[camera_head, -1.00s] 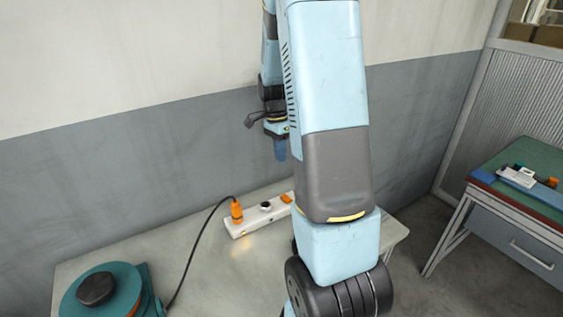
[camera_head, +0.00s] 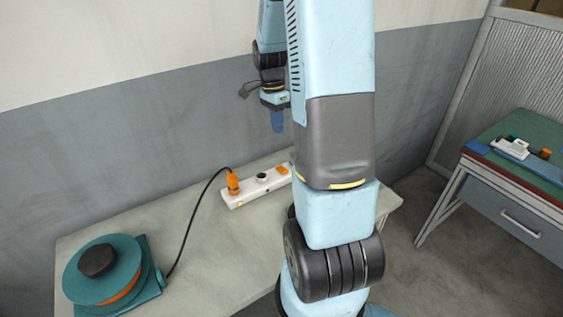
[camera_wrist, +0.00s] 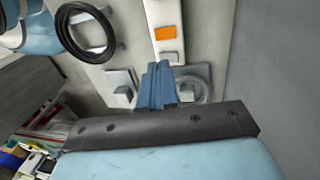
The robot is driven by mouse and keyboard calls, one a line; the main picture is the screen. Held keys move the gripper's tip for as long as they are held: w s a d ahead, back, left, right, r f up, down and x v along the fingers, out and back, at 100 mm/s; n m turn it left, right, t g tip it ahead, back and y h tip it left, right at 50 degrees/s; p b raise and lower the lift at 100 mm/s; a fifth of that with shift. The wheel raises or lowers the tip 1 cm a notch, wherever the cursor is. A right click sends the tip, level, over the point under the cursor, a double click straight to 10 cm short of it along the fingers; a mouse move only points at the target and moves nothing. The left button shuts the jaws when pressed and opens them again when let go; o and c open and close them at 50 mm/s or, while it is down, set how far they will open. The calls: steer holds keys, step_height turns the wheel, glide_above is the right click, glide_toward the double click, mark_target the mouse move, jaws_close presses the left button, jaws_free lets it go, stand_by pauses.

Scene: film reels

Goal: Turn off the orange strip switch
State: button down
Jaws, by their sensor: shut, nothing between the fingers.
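The white power strip (camera_head: 257,186) lies on the pale table, with an orange plug (camera_head: 233,183) at its left end. Its orange switch (camera_head: 283,170) is near the right end, close to my arm's outline. In the wrist view the orange switch (camera_wrist: 164,33) shows on the white strip (camera_wrist: 163,12), beyond my fingertips. My gripper (camera_head: 277,121) points down above and behind the switch end, apart from it. Its blue fingers (camera_wrist: 157,82) are shut together and empty. The far right end of the strip is hidden by my arm in the head view.
A teal reel (camera_head: 103,270) with a black knob stands at the table's left, its black cable (camera_head: 194,220) running to the plug. A wall (camera_head: 130,140) rises behind the table. A green-topped bench (camera_head: 535,135) with small items stands at right. The table middle is clear.

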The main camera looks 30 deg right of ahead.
mark_target(282, 170)
steer(key=shift+f, duration=0.1)
steer(key=f, duration=0.4)
steer(key=s+f, duration=0.1)
steer(key=f, duration=0.4)
steer(key=s+f, duration=0.1)
steer(key=f, duration=0.3)
steer(key=shift+s+f, duration=0.2)
steer(key=shift+f, duration=0.15)
